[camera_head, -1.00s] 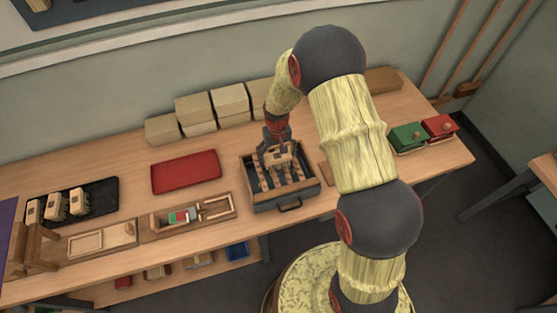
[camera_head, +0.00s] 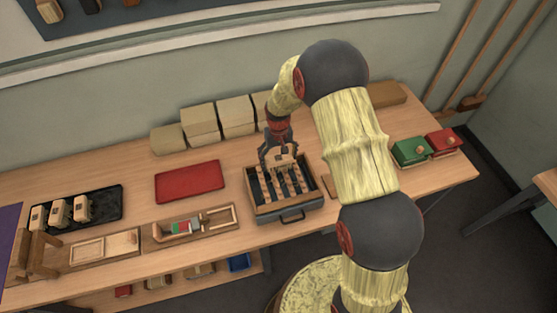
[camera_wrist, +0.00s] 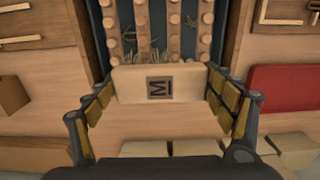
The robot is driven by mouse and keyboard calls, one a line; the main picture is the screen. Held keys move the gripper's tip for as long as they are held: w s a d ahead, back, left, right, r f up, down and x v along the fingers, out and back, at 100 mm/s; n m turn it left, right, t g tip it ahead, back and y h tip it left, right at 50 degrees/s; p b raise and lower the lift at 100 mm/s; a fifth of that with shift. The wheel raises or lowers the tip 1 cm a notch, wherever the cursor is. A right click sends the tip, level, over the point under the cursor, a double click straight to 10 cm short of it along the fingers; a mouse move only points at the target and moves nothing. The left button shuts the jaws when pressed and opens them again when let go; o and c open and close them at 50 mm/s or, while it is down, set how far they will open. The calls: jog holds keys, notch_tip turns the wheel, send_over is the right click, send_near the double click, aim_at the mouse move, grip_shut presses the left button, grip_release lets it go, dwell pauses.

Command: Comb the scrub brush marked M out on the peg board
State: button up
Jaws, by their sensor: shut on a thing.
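My gripper (camera_head: 280,163) is shut on a pale wooden scrub brush (camera_wrist: 140,85), with one finger at each end of the block. A dark square with the letter M shows on the block's face in the wrist view. The peg board (camera_head: 306,205) is a dark-floored box with wooden rims, a front handle and rows of round wooden pegs (camera_wrist: 205,30). The brush is at the board's back end. Some bristle ends show at its edge by the pegs, and loose bristle bits lie between the rows. Whether the bristles touch the pegs I cannot tell.
Other brushes (camera_head: 60,212) sit on a black tray (camera_head: 105,203) at the left. A red mat (camera_head: 190,181) and a wooden tray (camera_head: 158,237) lie left of the board. Beige blocks (camera_head: 236,113) line the back. Green (camera_head: 410,150) and red (camera_head: 443,141) boxes stand right.

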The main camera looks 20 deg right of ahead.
jog(key=shift+r+p, duration=0.85)
jog(key=shift+r, duration=1)
jog(key=o, duration=0.7)
jog(key=shift+c, duration=0.2)
jog(key=c, duration=0.5)
jog(key=shift+o, duration=0.2)
jog(key=shift+w, duration=0.1)
